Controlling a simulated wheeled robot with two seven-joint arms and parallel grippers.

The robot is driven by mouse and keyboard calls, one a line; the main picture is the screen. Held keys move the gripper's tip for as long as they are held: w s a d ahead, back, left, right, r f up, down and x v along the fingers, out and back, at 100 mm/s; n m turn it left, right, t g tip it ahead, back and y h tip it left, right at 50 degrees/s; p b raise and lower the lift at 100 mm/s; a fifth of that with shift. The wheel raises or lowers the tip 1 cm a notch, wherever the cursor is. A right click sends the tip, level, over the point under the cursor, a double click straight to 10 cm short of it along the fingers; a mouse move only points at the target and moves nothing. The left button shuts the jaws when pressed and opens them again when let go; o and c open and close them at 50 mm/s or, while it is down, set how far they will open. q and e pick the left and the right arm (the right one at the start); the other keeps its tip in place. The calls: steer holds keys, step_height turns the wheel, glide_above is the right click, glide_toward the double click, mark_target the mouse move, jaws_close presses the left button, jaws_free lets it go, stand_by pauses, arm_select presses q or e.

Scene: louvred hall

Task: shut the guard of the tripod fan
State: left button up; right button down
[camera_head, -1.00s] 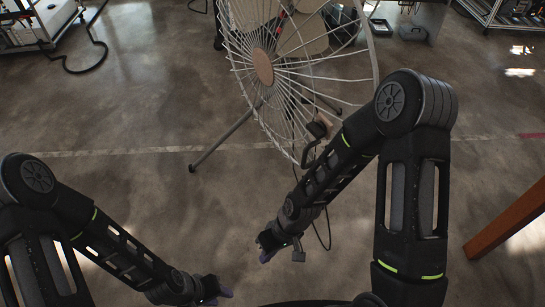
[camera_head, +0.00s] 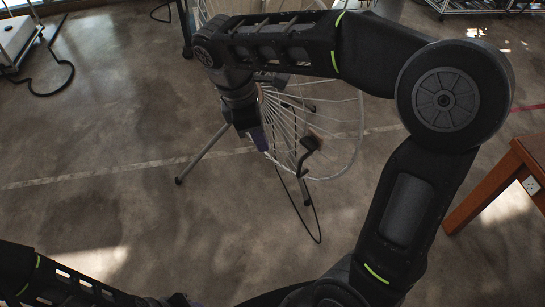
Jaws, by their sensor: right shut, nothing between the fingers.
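The tripod fan's white wire guard (camera_head: 345,128) shows at top centre, its upper part and hub mostly hidden behind my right arm. I cannot tell how far the guard stands open. A grey tripod leg (camera_head: 204,153) reaches down to the left. My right gripper (camera_head: 260,139) is shut and empty, pointing down in front of the guard's left side; I cannot tell whether it touches the wires. My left gripper (camera_head: 184,301) is cut off at the bottom edge, its fingers unclear.
A brown wooden table (camera_head: 508,178) stands at the right edge. A black cable (camera_head: 311,208) hangs from the fan to the floor. A white wheeled unit (camera_head: 18,40) is at upper left. The concrete floor left of the fan is clear.

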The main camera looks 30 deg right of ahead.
steer(key=shift+d, duration=0.15)
steer(key=s+d+f+b, duration=0.2)
steer(key=d+f, duration=0.3)
steer(key=f, duration=0.5)
steer(key=shift+s+d, duration=0.3)
steer(key=shift+d, duration=0.1)
steer(key=shift+d+r, duration=0.1)
